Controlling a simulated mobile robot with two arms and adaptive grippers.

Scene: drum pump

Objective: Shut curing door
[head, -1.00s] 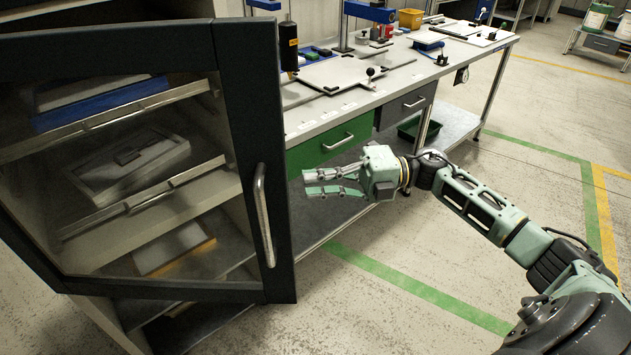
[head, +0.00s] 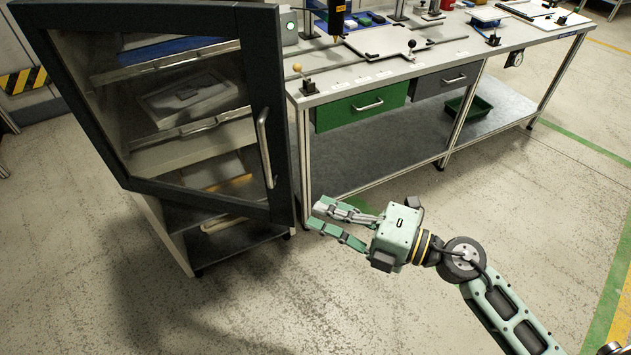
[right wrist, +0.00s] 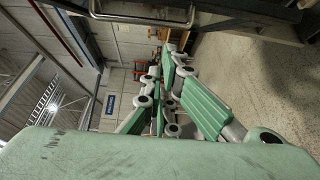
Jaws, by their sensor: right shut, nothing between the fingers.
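The curing cabinet's dark-framed glass door (head: 262,70) fills the left of the head view. It stands ajar, at an angle to the cabinet body (head: 165,232). Its upright metal handle (head: 264,148) is on the door's right side. My right gripper (head: 318,215) is shut and empty, its fingers pointing left. In the picture its tips lie just right of the door's lower right corner, below the handle; I see no contact. Its green fingers also show in the right wrist view (right wrist: 165,65). My left gripper is not in view.
Shelves behind the glass hold trays and a grey block (head: 188,100). A workbench (head: 325,92) with a green drawer (head: 360,106) and tools on top stands right of the cabinet. Floor (head: 300,310) in front is clear. A yellow-black striped panel (head: 22,80) is at far left.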

